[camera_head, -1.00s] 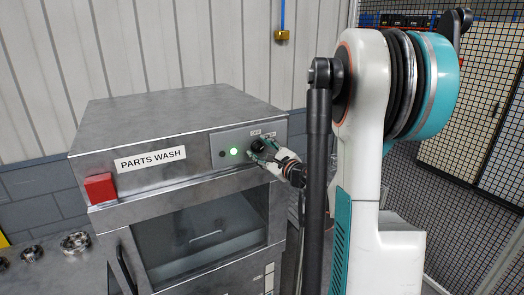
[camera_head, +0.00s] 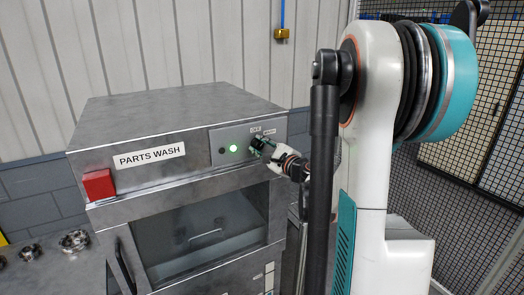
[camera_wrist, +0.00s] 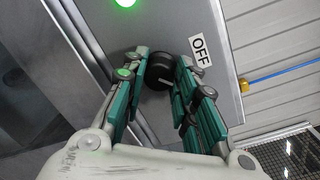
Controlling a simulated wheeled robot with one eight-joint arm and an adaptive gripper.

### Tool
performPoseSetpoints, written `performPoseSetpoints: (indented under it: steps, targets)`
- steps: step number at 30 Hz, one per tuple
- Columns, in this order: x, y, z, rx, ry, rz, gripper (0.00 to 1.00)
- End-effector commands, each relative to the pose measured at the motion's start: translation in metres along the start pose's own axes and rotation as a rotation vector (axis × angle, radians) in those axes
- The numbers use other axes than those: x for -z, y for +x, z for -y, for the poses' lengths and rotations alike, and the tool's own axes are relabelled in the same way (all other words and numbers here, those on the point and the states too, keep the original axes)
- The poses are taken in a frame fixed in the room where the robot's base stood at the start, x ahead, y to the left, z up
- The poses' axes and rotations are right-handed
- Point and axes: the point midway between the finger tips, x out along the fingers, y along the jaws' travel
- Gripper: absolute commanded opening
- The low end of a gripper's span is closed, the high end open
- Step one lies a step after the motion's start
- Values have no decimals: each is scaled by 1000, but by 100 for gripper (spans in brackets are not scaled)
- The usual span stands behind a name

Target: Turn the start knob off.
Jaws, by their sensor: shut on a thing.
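The start knob (camera_wrist: 160,71) is a dark round knob on the grey control panel of the parts washer. In the wrist view it sits between the fingertips of my gripper (camera_wrist: 158,78), which is shut on it. An OFF label (camera_wrist: 200,52) is on the panel beside the knob. In the head view my gripper (camera_head: 262,147) is at the panel's right part and hides most of the knob. A lit green light (camera_head: 233,148) is left of the knob; it also shows in the wrist view (camera_wrist: 125,2). The knob's pointer direction cannot be made out.
The parts washer (camera_head: 180,105) has a red block (camera_head: 98,185) at its left front corner and a glass door (camera_head: 200,232) below the panel. Several metal rings (camera_head: 74,241) lie on the bench at left. A mesh fence (camera_head: 455,220) stands at right.

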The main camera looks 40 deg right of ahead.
Motion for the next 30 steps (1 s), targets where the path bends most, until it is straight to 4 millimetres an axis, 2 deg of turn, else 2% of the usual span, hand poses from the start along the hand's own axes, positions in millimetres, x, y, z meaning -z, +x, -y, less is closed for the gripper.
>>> performPoseSetpoints:
  steps: [18,30]
  targets:
    - [-1,0,-2,-32,-560,-38,3]
    - [-2,0,-1,-44,-775,-53,3]
